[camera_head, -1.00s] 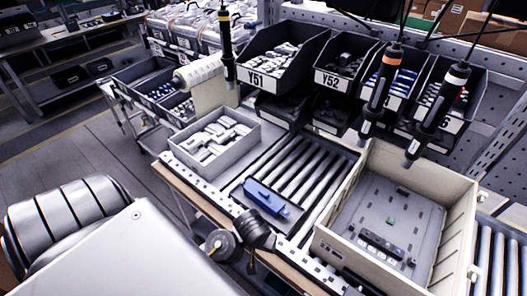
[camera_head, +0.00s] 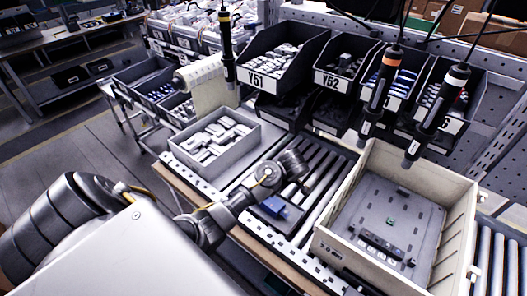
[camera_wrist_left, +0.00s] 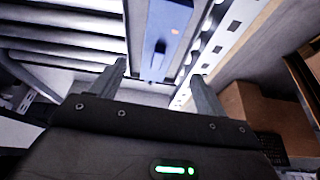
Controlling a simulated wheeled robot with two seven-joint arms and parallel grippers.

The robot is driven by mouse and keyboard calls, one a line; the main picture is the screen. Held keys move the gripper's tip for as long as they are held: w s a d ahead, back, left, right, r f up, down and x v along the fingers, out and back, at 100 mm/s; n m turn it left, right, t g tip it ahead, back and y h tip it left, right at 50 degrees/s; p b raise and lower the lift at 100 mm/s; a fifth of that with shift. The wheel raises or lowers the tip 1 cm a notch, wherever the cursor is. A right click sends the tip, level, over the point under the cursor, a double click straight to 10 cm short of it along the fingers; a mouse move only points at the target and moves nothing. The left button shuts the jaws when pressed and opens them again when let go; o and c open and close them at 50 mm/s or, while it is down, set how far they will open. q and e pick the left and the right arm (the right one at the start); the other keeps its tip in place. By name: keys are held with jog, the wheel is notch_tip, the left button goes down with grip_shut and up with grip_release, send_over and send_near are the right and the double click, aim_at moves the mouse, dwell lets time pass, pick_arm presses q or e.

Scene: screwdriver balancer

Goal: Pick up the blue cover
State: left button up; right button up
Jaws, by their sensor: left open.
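The blue cover (camera_head: 277,208) lies on a dark tray (camera_head: 262,217) on the roller conveyor, partly hidden behind my left arm in the head view. In the left wrist view the blue cover (camera_wrist_left: 168,22) shows at the top, with a small projecting blue part. My left gripper (camera_wrist_left: 160,82) is open and empty, its two fingers spread on either side of the line to the cover, apart from it. My right gripper is not in view.
A grey bin of pale parts (camera_head: 253,139) stands left of the cover. A large beige crate (camera_head: 458,222) holding a grey panel stands to the right. Hanging screwdrivers (camera_head: 380,92) are above the crate. Bare rollers (camera_head: 322,160) lie behind the cover.

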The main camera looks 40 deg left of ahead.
aim_at(273, 206)
pick_arm(q)
jog(key=x, duration=0.5)
jog(key=shift+p, duration=0.3)
jog(key=shift+a+f, duration=0.1)
jog(key=shift+f, duration=0.1)
jog(key=p+x, duration=0.1)
jog(key=x, duration=0.4)
jog(key=shift+r, duration=0.1)
jog(key=shift+c, duration=0.4)
jog(key=shift+c, duration=1.2)
jog(key=c, duration=0.8)
jog(key=shift+c, duration=0.2)
